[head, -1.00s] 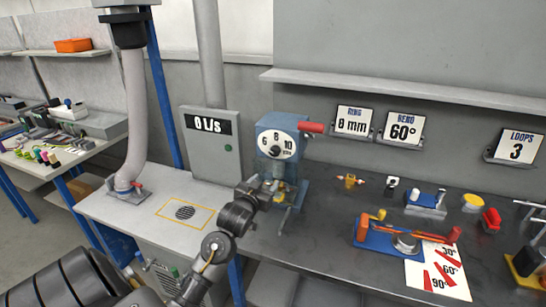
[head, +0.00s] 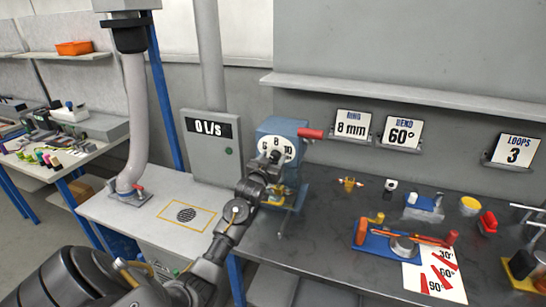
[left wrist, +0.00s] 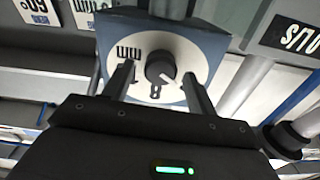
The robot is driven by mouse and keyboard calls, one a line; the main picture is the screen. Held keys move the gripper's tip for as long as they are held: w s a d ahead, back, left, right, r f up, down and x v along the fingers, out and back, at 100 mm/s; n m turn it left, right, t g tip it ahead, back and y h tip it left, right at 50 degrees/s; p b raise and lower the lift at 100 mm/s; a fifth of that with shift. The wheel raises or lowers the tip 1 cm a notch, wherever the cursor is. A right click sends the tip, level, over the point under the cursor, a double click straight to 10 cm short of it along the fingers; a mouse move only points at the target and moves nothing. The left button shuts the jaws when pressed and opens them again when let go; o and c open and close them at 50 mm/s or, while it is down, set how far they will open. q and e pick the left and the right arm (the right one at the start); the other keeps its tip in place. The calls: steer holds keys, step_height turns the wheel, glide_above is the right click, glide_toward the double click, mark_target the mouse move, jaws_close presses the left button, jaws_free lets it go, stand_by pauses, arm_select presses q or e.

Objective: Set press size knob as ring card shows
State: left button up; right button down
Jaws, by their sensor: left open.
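The blue press (head: 299,128) stands at the back of the bench, its white dial (head: 278,145) partly covered by my left gripper (head: 275,160). In the left wrist view, its dark round size knob (left wrist: 160,67) sits between the two open fingers of my left gripper (left wrist: 160,84), with a gap on each side. The wrist picture shows the dial upside down. The ring card (head: 352,124) reads 8 mm. My right gripper is not in view.
A red lever (head: 310,133) sticks out at the press's right. A bend card (head: 402,133) reads 60° and a loops card (head: 513,150) reads 3. A blue bending jig (head: 376,240) and small parts lie on the bench to the right. A grey box (head: 209,160) stands left.

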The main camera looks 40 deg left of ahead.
arm_select(q)
steer(key=shift+w+a, duration=0.15)
steer(key=shift+w, duration=0.3)
steer(key=c, duration=1)
steer(key=shift+m, duration=0.3)
steer(key=m+p, duration=0.1)
steer(key=m, duration=1)
steer(key=shift+f, duration=0.1)
